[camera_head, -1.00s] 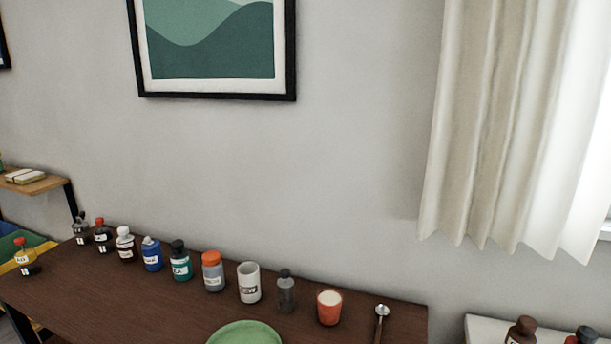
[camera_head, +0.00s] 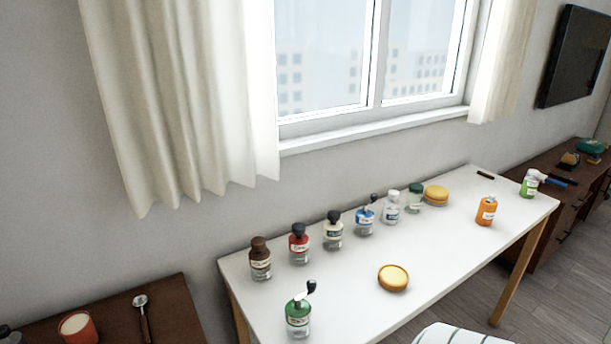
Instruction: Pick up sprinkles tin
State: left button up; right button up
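I cannot pick out a sprinkles tin for certain; the labels are too small to read. A white table (camera_head: 345,282) under the window holds a row of small bottles and jars, among them a brown bottle (camera_head: 260,260), a red one (camera_head: 299,245) and a blue one (camera_head: 365,220). A round yellow-topped thing (camera_head: 393,278) lies near the table's middle, and a similar one (camera_head: 436,194) stands at the back. An orange container (camera_head: 486,212) stands at the right, and a green container with a dark spout (camera_head: 298,318) at the front left. Neither gripper is in view.
A dark cabinet (camera_head: 545,238) stands at right. A striped seat (camera_head: 455,336) is at the bottom edge. Wooden floor (camera_head: 550,300) is open at lower right.

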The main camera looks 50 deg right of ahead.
aim_at(487, 209)
jog(key=z, duration=2.75)
